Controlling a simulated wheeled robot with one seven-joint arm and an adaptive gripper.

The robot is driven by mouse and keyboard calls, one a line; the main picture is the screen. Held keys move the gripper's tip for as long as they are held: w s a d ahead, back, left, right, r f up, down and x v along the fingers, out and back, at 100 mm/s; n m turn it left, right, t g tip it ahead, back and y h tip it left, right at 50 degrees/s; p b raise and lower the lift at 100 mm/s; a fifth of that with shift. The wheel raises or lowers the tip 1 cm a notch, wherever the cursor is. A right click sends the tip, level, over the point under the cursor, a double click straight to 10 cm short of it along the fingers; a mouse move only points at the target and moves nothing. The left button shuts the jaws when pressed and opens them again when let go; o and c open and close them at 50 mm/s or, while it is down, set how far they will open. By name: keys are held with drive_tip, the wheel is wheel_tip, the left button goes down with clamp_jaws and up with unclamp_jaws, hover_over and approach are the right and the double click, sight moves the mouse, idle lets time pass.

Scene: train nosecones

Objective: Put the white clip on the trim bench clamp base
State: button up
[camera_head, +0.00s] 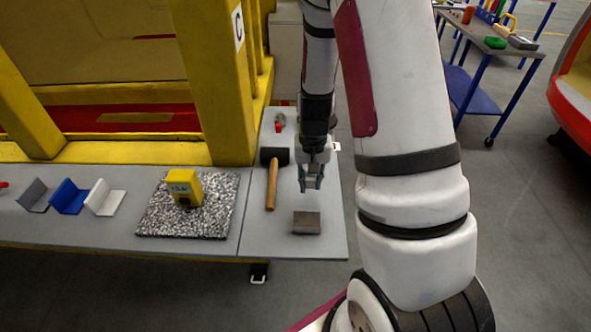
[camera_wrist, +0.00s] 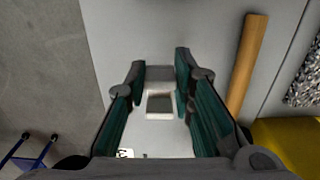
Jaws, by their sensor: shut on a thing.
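My gripper (camera_head: 311,184) points down over the right part of the bench, its two green-padded fingers closed on a small white clip (camera_wrist: 160,116). The clip shows between the pads in the wrist view as a pale frame with a darker middle; in the head view it is too small to make out well. The grey metal block, which looks like the clamp base (camera_head: 307,222), sits on the bench nearer the front edge. In the wrist view the base (camera_wrist: 160,74) shows just past the clip, between the fingertips. I cannot tell whether they touch.
A wooden-handled hammer (camera_head: 272,185) lies close left of my gripper. A yellow device (camera_head: 185,187) stands on a speckled mat (camera_head: 215,215). Grey, blue and white angled pieces (camera_head: 104,198) stand farther left. A yellow post (camera_head: 222,90) rises behind. Bare bench lies around the base.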

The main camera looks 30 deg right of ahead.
hover_over(295, 180)
drive_tip(key=shift+s+f, duration=0.25)
drive_tip(key=shift+f, duration=0.1)
drive_tip(key=shift+w+f, duration=0.1)
drive_tip(key=shift+f, duration=0.25)
drive_tip(key=shift+f+p, duration=0.55)
drive_tip(key=shift+f, duration=0.85)
drive_tip(key=shift+f, duration=0.2)
drive_tip(key=o, duration=0.8)
drive_tip(key=shift+o, duration=0.2)
drive_tip(key=shift+r, duration=0.1)
